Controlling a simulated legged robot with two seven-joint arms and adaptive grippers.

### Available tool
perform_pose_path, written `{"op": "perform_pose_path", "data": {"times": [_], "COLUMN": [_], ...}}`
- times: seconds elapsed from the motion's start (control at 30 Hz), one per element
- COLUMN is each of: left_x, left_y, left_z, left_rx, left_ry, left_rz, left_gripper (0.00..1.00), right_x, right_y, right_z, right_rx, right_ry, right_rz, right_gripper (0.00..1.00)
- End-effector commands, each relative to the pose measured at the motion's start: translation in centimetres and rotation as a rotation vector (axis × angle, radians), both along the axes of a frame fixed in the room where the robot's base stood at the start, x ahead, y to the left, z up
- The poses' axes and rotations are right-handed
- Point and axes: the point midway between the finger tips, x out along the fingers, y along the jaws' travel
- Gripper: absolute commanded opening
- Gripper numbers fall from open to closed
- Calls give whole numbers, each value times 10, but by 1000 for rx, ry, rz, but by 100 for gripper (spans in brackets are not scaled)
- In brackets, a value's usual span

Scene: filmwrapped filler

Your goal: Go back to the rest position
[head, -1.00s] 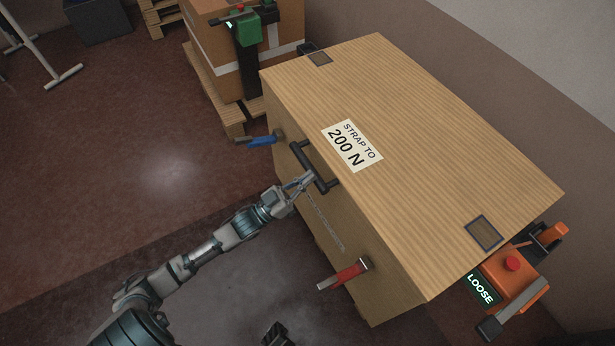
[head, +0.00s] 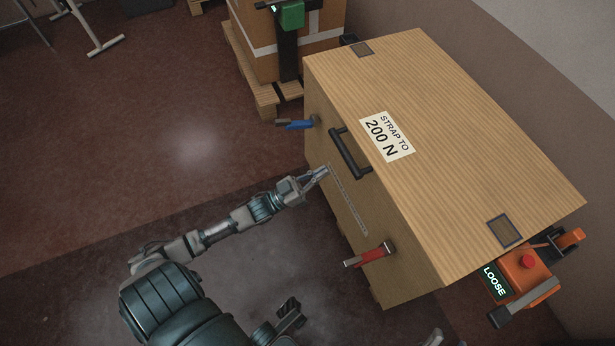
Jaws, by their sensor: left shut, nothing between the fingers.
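My left gripper (head: 320,173) is shut and empty. It is in front of the wooden crate's (head: 455,130) near side, below the black handle (head: 350,153), and apart from the handle. My left arm reaches in from the lower left. The crate has a label (head: 387,136) reading "STRAP TO 200 N" on its top.
A blue-handled lever (head: 295,124) and a red-handled lever (head: 368,255) stick out from the crate's near side. An orange strapping tool (head: 523,272) with a "LOOSE" display is at the right. A cardboard box (head: 255,45) stands on a pallet behind.

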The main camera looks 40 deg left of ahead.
Motion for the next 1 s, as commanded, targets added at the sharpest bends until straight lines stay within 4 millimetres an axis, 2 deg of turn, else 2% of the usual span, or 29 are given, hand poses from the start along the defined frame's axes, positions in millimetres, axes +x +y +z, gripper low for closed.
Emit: {"op": "perform_pose_path", "data": {"times": [0.1, 0.2, 0.47, 0.53, 0.63, 0.77, 0.9, 1.0], "left_x": [-14, -20, -22, -25, -37, -66, -96, -113], "left_y": [6, 9, 11, 6, -20, -73, -119, -140], "left_z": [-6, -10, -11, -12, -13, -5, 18, 38], "left_rx": [0, -1, -3, -6, -21, -53, -84, -106], "left_ry": [-2, -4, -6, -6, -9, -26, -59, -84], "left_rz": [0, 0, 0, -3, -13, -26, -13, 9], "left_gripper": [0, 0, 0, 0, 0, 0, 0, 0], "right_x": [3, 5, 7, 6, 6, 6, 6, 6], "right_y": [1, 2, 3, 3, 3, 2, 2, 2], "right_z": [-1, -3, -4, -4, -4, -4, -4, -4], "right_rx": [-13, -20, -23, -23, -22, -21, -20, -22], "right_ry": [33, 50, 57, 57, 56, 56, 56, 56], "right_rz": [1, 1, 1, 1, 2, 2, 2, 2], "right_gripper": [40, 40, 40, 40, 40, 40, 40, 40]}}
